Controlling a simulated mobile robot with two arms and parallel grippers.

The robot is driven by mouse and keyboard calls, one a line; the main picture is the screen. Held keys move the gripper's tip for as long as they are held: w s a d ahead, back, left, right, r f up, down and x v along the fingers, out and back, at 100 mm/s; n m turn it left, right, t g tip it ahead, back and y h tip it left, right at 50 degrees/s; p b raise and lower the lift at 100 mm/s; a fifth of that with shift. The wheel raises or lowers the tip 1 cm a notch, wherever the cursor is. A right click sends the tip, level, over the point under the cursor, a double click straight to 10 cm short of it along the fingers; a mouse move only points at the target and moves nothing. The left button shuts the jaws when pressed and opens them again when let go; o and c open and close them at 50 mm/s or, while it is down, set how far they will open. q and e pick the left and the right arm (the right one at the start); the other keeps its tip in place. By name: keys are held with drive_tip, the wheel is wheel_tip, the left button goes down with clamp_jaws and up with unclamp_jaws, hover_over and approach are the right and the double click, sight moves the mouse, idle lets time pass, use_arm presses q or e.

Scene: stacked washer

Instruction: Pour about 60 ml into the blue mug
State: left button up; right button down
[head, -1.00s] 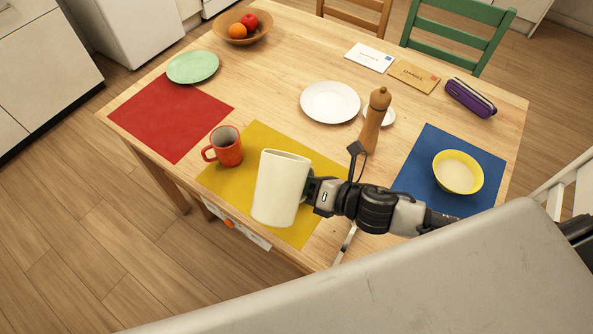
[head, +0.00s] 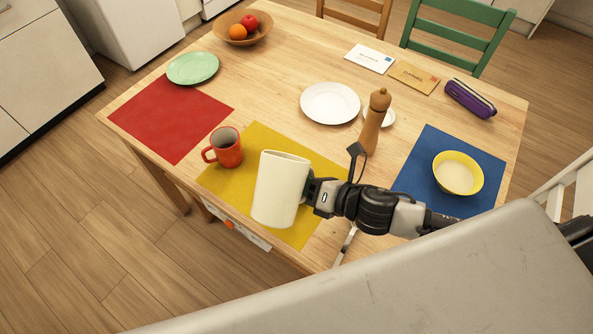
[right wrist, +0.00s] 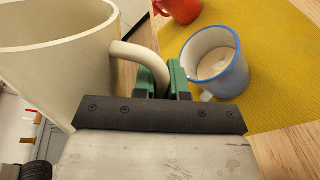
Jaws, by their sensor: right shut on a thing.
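A cream jug (head: 280,190) stands out above the yellow placemat in the head view, its body slightly tilted. My right gripper (head: 312,190) is shut on its handle. In the right wrist view the jug (right wrist: 60,55) is at the left, and my gripper (right wrist: 165,80) closes on the handle. The blue mug (right wrist: 237,78) is upright on the yellow placemat in that view, to the right of my fingers. Something pale shows inside it, probably liquid. No stream from the jug is visible. The jug hides the blue mug in the head view. My left gripper is out of view.
An orange-red mug (head: 228,148) stands left of the jug, at the yellow placemat's (head: 255,140) edge. A wooden pepper mill (head: 373,125) stands behind my right arm. A yellow bowl (head: 457,175) sits on the blue placemat (head: 415,180). A white plate (head: 330,102) lies farther back.

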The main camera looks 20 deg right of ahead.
idle(0.8)
drive_tip(key=shift+s+a+f+n+t+b, duration=0.15)
drive_tip(key=shift+n+t+b, duration=0.45)
drive_tip(key=shift+n+b, duration=0.7)
drive_tip(key=shift+a+n+t+b, duration=0.2)
drive_tip(key=shift+n+t+b, duration=0.4)
drive_tip(key=shift+n+b, duration=0.75)
drive_tip(key=shift+s+a+f+n+t+b, duration=0.15)
drive_tip(key=shift+n+t+b, duration=0.45)
drive_tip(key=shift+n+b, duration=0.7)
drive_tip(key=shift+w+r, duration=0.1)
